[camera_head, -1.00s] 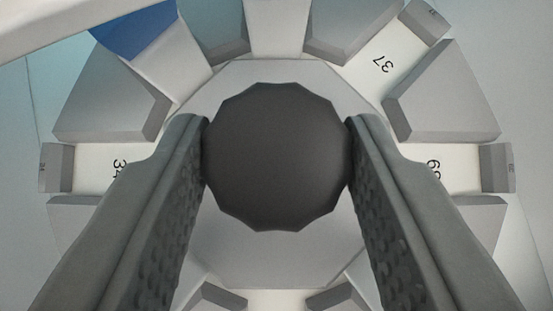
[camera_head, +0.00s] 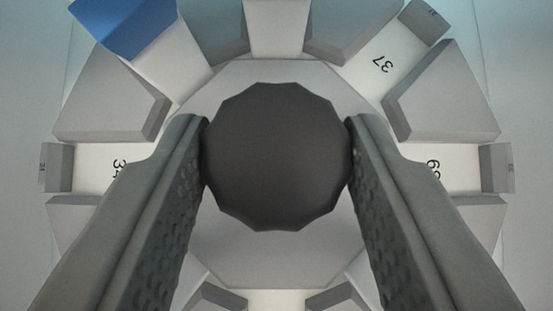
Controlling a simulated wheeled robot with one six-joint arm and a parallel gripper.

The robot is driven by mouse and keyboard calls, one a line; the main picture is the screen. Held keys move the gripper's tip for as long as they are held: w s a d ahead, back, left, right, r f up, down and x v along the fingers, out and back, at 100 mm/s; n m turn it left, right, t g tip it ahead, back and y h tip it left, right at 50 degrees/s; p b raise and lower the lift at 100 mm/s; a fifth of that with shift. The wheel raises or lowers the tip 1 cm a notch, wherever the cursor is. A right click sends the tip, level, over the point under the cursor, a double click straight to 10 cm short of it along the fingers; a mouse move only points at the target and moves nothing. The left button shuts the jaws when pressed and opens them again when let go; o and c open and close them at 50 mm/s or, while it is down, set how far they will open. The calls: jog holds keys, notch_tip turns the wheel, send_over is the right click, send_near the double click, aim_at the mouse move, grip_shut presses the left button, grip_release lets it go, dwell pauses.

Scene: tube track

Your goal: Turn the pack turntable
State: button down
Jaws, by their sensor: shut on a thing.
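The pack turntable (camera_head: 276,262) is a pale grey disc with a dark, many-sided round knob (camera_head: 277,157) at its middle. Around it are grey wedge blocks (camera_head: 445,95) with white slots between them. Slot labels read 37 at the upper right, and partly hidden numbers show at left and right. My gripper (camera_head: 277,150) is shut on the knob, one finger touching each side. The fingers hide the lower left and lower right of the turntable.
A blue block (camera_head: 125,25) sits at the outer end of the upper left slot. Small grey end blocks (camera_head: 496,168) stand at the outer ends of other slots. Plain pale surface lies beyond the turntable at left and right.

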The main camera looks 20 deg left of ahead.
dwell(0.4)
jog(key=c, duration=0.8)
grip_release()
jog(key=v, duration=1.7)
jog(key=shift+s+r, duration=0.1)
jog(key=shift+r, duration=0.1)
jog(key=s+a+r+m+t+h, duration=0.15)
jog(key=s+a, duration=0.25)
jog(key=a, duration=0.6)
jog(key=s+a+r+m+t+h, duration=0.15)
jog(key=s+a, duration=0.25)
jog(key=a, duration=0.6)
jog(key=s+a+r+t+h, duration=0.15)
jog(key=s+a, duration=0.25)
jog(key=a, duration=0.6)
jog(key=s+a+t, duration=0.1)
jog(key=s+a, duration=0.2)
jog(key=s+a+r+t+y, duration=0.1)
jog(key=s+a+t, duration=0.1)
jog(key=s+a, duration=0.1)
jog(key=s+a+t, duration=0.1)
jog(key=s+a, duration=0.2)
jog(key=s, duration=0.1)
jog(key=shift+s+r+m+y, duration=0.2)
jog(key=shift+s+m+y, duration=0.05)
jog(key=shift+s+m, duration=0.15)
